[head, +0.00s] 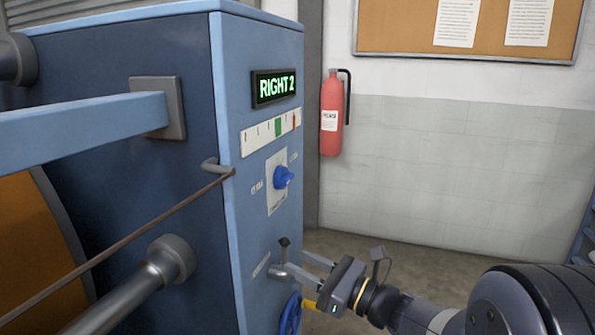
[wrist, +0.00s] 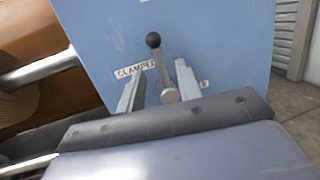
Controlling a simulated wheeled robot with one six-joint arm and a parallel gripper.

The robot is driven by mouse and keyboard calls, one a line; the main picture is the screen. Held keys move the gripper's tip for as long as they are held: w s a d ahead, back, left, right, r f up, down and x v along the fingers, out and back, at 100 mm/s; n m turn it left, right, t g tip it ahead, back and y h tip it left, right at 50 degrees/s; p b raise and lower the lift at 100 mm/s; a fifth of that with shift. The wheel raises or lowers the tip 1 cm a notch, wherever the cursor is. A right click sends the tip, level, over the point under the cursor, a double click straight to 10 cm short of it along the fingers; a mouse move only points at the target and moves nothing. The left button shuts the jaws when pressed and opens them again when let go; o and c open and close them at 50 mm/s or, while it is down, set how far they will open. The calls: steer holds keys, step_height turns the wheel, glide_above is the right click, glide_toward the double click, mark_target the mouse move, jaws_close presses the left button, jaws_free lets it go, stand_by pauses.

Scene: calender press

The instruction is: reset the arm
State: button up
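My gripper (head: 296,262) is at the lower part of the blue machine's (head: 262,205) end panel, beside a small lever (head: 283,252) with a dark ball knob. In the wrist view the lever's metal stem (wrist: 163,72) stands between my two fingers (wrist: 160,82), knob up. The fingers are apart, with a visible gap on each side of the stem. A label reading "CLAMPED" (wrist: 135,68) is left of the lever; another label, mostly hidden by the right finger, is on the other side.
Above the lever are a blue rotary knob (head: 283,177), a scale strip (head: 270,131) and a display reading "RIGHT 2" (head: 274,87). A blue handwheel (head: 290,315) is just below my gripper. A red fire extinguisher (head: 331,115) hangs on the wall. Open floor (head: 400,252) lies to the right.

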steer(key=p+v, duration=0.2)
steer(key=v, duration=0.7)
steer(key=b+x, duration=0.2)
steer(key=x, duration=0.9)
steer(key=shift+w+a+b, duration=0.1)
steer(key=shift+a+b, duration=0.2)
steer(key=shift+b, duration=0.1)
steer(key=shift+w+d+m+h+p, duration=0.15)
steer(key=shift+w+d+m+p, duration=0.05)
steer(key=shift+m+p, duration=0.55)
steer(key=shift+w+d+m+h+p, duration=0.15)
steer(key=shift+w+d+m+p, duration=0.1)
steer(key=shift+m+p, duration=0.5)
